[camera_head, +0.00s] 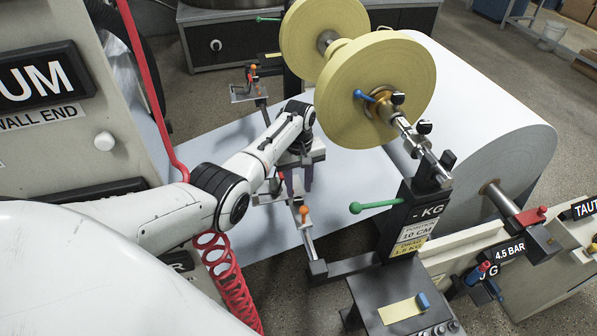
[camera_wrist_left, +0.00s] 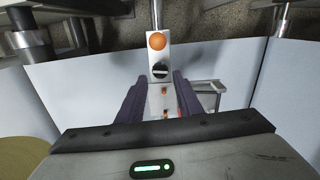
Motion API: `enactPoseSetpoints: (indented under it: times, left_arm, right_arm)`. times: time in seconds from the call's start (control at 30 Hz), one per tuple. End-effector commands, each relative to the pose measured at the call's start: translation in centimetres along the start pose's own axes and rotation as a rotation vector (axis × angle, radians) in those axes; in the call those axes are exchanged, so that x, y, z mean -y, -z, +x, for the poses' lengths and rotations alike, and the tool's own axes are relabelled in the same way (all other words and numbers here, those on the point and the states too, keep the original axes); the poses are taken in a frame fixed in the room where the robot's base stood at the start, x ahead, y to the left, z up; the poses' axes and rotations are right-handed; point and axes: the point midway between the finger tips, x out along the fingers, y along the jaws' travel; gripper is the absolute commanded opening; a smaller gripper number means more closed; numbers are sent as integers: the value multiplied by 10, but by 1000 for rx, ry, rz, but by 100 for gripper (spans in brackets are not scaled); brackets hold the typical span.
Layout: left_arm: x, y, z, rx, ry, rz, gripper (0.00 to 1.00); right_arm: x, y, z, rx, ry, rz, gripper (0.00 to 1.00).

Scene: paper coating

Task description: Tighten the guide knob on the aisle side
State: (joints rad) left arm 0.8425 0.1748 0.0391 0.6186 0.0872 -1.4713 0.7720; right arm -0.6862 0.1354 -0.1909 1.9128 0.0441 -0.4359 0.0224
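An orange round knob (camera_head: 303,211) stands on a grey metal guide bracket in front of the near roll stand. The same knob (camera_wrist_left: 157,41) shows in the left wrist view, above a plate with a black slotted disc (camera_wrist_left: 160,70). My left gripper (camera_head: 298,190) points downward just behind the orange knob in the head view, apart from it. Its two dark fingers (camera_wrist_left: 160,82) are spread, with a gap between them. Part of the bracket with small orange marks shows through that gap. A second orange-topped bracket (camera_head: 251,73) is farther back. My right gripper is out of view.
Two yellow rolls (camera_head: 375,90) hang on a shaft above and right of my left gripper. A green-tipped lever (camera_head: 375,206) sticks out from the near stand. A white paper web (camera_head: 220,150) runs behind the bracket. A coiled red hose (camera_head: 228,270) hangs left.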

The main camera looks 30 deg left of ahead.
Motion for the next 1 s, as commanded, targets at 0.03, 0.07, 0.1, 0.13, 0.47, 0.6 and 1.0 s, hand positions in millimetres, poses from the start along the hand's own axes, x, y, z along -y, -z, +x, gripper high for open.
enactPoseSetpoints:
  times: [0.03,0.07,0.1,0.13,0.47,0.6,1.0]
  left_arm:
    - [0,0,-6,-2,-2,0,32]
    - [0,0,-12,-3,-2,0,32]
    - [0,1,-21,-3,-3,0,32]
    - [0,1,-26,-3,-3,0,32]
    - [1,0,-57,0,0,-1,32]
    - [1,0,-57,1,0,-1,32]
    - [1,0,-57,1,0,-1,32]
  right_arm:
    - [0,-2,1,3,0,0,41]
    - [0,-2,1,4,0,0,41]
    - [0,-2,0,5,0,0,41]
    - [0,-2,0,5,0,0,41]
    - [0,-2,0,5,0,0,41]
    - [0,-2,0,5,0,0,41]
    - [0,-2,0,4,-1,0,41]
